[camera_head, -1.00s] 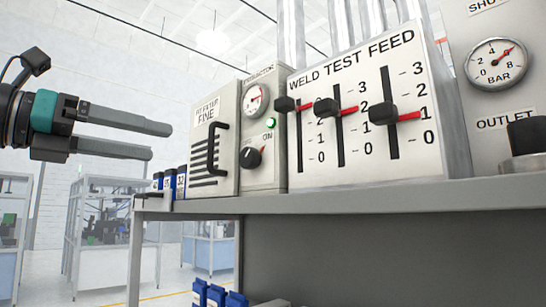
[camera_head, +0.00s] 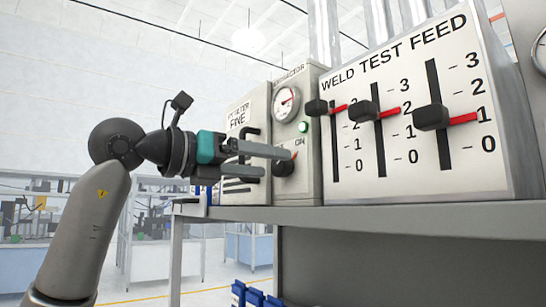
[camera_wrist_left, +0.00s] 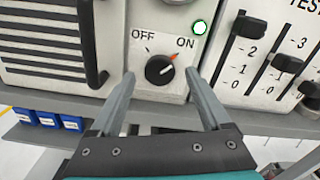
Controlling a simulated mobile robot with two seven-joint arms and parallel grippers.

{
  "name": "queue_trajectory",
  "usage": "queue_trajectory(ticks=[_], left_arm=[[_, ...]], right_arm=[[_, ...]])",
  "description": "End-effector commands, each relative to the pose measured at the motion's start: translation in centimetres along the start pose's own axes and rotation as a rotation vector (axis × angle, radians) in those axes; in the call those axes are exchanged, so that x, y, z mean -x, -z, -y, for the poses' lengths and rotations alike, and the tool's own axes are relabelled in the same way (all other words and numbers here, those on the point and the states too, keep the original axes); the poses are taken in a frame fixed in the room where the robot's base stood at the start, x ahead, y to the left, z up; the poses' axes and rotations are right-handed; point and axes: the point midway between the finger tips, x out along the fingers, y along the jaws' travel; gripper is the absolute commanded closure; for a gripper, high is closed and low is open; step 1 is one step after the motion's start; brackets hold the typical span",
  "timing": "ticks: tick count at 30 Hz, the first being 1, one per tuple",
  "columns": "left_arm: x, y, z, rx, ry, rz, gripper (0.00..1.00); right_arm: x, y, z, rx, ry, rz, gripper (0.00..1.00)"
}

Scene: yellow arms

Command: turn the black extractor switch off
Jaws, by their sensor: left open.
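The black extractor switch (camera_wrist_left: 159,70) is a round knob on a pale panel. Its orange-red pointer is turned toward ON, with OFF marked to the upper left, in the left wrist view. A lamp (camera_wrist_left: 199,27) above right glows green-white. In the head view the knob (camera_head: 285,168) is partly hidden behind my left gripper (camera_head: 278,163). My left gripper is open and empty, its two fingers on either side of the knob in the left wrist view (camera_wrist_left: 163,80), pointing at the panel. Contact cannot be told. My right gripper is not in view.
Left of the switch is a filter panel with a black handle (camera_wrist_left: 92,45). Right is the weld test feed panel (camera_head: 398,158) with three black sliders. A round gauge (camera_head: 287,104) sits above. A grey shelf edge (camera_head: 400,213) runs below, with blue boxes (camera_wrist_left: 47,118) nearby.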

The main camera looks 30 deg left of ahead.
Motion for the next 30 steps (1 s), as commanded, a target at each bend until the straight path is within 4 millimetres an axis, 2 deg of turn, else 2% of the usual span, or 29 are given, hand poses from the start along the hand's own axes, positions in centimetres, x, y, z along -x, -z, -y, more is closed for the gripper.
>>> queue_trajectory(ticks=[1, 6, 16, 30], left_arm=[[-0.8, -0.1, 0.0, 0.002, 0.001, -0.003, 0.19], [-2.1, -0.1, 0.0, 0.001, 0.0, -0.001, 0.19], [-2.4, 0.0, 0.0, 0.001, 0.0, 0.0, 0.2], [-2.3, 0.0, 0.0, 0.001, 0.0, 0.0, 0.73]], right_arm=[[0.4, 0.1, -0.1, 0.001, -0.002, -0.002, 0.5], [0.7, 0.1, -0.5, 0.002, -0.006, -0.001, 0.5], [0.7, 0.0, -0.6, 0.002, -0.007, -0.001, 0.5], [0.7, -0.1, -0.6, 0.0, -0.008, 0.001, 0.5]])
